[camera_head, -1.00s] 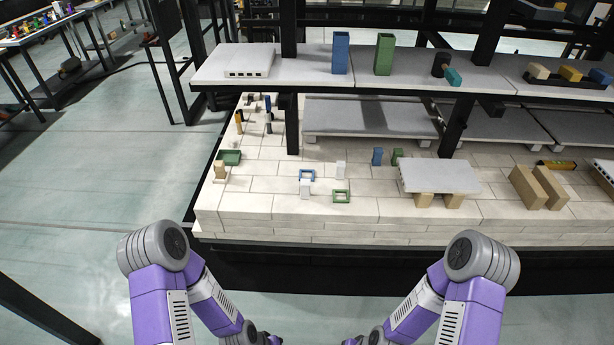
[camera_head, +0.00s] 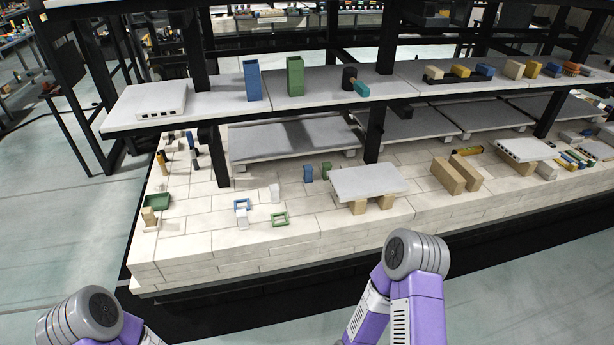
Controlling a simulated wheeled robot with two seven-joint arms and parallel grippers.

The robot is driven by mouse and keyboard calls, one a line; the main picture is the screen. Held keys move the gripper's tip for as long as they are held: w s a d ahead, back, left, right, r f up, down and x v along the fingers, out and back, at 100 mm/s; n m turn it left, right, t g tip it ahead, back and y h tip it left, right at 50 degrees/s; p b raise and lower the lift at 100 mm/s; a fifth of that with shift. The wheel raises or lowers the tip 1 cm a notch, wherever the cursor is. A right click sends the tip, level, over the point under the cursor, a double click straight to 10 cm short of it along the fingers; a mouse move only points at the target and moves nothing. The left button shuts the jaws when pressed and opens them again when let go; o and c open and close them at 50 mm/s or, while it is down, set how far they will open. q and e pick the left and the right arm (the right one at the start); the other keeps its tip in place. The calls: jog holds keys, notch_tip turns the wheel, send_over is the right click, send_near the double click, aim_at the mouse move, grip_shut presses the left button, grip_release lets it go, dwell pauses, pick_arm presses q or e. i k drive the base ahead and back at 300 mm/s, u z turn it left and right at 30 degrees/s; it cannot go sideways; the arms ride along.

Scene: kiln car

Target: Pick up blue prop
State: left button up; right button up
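A tall blue prop (camera_head: 252,80) stands upright on the upper shelf, left of a tall green prop (camera_head: 295,76). A smaller blue block (camera_head: 308,173) stands on the lower brick deck, beside a small green block. The pictures do not tell which blue piece the task means. My two arms show at the bottom edge, but both grippers are out of view.
A grey slab (camera_head: 368,181) on tan blocks stands on the deck, right of the small blue block. Black posts (camera_head: 375,133) rise between deck and shelf. A dark cylinder (camera_head: 349,78) stands right of the green prop.

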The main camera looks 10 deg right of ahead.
aim_at(308, 169)
jog(key=k, duration=0.6)
jog(key=z, duration=0.9)
jog(key=i, duration=2.3)
jog(key=u, duration=1.2)
jog(key=i, duration=0.3)
jog(key=u, duration=0.25)
